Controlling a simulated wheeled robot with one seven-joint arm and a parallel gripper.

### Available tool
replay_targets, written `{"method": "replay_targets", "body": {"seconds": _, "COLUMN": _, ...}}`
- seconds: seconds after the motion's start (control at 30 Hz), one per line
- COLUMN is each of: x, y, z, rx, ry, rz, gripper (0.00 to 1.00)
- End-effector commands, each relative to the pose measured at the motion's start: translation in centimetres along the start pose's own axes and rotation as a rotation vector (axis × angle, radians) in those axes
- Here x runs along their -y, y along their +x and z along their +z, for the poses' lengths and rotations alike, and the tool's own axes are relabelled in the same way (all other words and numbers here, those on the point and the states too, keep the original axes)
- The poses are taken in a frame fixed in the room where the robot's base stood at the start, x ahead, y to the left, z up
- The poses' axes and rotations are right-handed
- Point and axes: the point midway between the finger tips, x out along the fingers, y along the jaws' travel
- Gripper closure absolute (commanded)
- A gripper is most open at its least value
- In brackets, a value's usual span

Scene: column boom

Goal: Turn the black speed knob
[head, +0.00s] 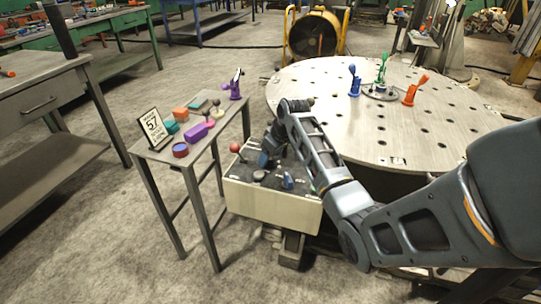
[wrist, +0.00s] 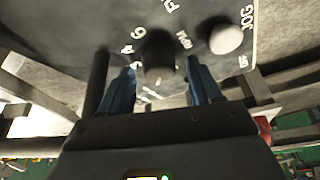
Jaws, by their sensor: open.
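The black speed knob (wrist: 158,55) stands on a dark control panel with pale printed numbers around it, seen in the wrist view. My gripper (wrist: 161,76) is open, with one blue fingertip to each side of the knob. Gaps show between the knob and both fingers, and I see no contact. In the head view my gripper (head: 266,158) is low over the control box (head: 268,203) at the end of my arm. I cannot tell the knob apart with certainty there.
A pale round button (wrist: 226,38) marked JOG sits right of the knob. A red-balled lever (head: 235,148) rises at the box's left. A small table (head: 168,152) with coloured blocks and a sign stands to the left. A large perforated round table (head: 440,125) lies behind.

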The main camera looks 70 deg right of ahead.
Motion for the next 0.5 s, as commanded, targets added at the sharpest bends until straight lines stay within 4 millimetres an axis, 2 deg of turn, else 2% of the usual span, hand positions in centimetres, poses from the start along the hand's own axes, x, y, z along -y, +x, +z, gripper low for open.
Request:
{"method": "replay_targets", "body": {"seconds": 0.07, "x": 0.01, "y": -0.01, "z": 0.00, "rx": 0.000, "ry": 0.000, "rz": 0.000, "gripper": 0.37}}
{"method": "replay_targets", "body": {"seconds": 0.5, "x": 0.03, "y": -0.01, "z": 0.02, "rx": 0.001, "ry": 0.000, "rz": 0.000, "gripper": 0.79}}
